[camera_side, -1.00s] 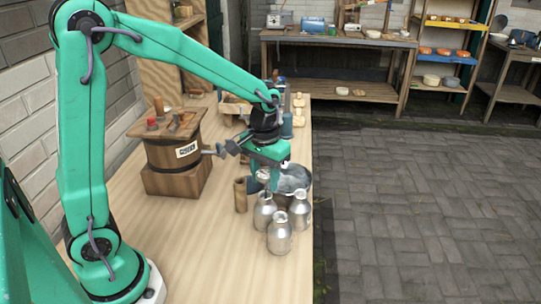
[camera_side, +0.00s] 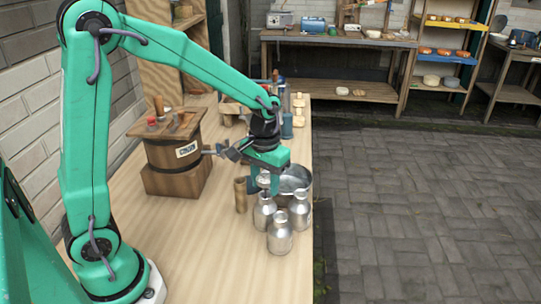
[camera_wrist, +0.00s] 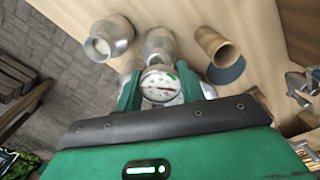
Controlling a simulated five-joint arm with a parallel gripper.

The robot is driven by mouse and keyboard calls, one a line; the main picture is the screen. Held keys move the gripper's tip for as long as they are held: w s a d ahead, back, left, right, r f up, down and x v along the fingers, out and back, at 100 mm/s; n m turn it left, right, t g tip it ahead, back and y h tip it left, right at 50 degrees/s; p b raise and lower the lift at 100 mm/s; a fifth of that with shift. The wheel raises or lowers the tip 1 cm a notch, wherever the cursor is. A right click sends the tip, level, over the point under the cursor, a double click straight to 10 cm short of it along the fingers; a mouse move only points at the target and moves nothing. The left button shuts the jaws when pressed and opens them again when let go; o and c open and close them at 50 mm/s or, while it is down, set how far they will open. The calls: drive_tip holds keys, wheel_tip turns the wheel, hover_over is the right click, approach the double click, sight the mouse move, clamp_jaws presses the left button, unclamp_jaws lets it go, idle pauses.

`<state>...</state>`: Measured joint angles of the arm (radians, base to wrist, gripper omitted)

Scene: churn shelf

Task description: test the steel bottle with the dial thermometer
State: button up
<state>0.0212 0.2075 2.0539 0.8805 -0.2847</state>
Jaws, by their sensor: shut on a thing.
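My gripper (camera_side: 266,184) is shut on the dial thermometer, whose round white face with a red needle shows between the green fingers in the wrist view (camera_wrist: 160,84). The probe is hidden, so I cannot tell whether it is inside a bottle. Three steel bottles stand upright close together: a left one (camera_side: 264,212) just below my gripper, a right one (camera_side: 301,211) and a front one (camera_side: 280,238). In the wrist view, two bottles show beyond the dial, one at left (camera_wrist: 112,38) and one at centre (camera_wrist: 160,42). Which bottle the task means is not clear.
A wooden cup (camera_side: 240,196) stands left of the bottles. A metal tub (camera_side: 302,176) is right behind them, near the bench's right edge. A wooden churn (camera_side: 172,155) with a label stands at the left. The front of the bench (camera_side: 215,255) is clear.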

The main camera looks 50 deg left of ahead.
sight(265, 192)
drive_tip(key=shift+f, duration=1.85)
idle(0.6)
idle(0.5)
drive_tip(key=o, duration=0.8)
drive_tip(key=c, duration=0.3)
drive_tip(key=shift+c, duration=0.2)
drive_tip(key=shift+r, duration=0.15)
drive_tip(key=shift+r, duration=2.45)
drive_tip(key=o, duration=1)
drive_tip(key=shift+c, duration=0.2)
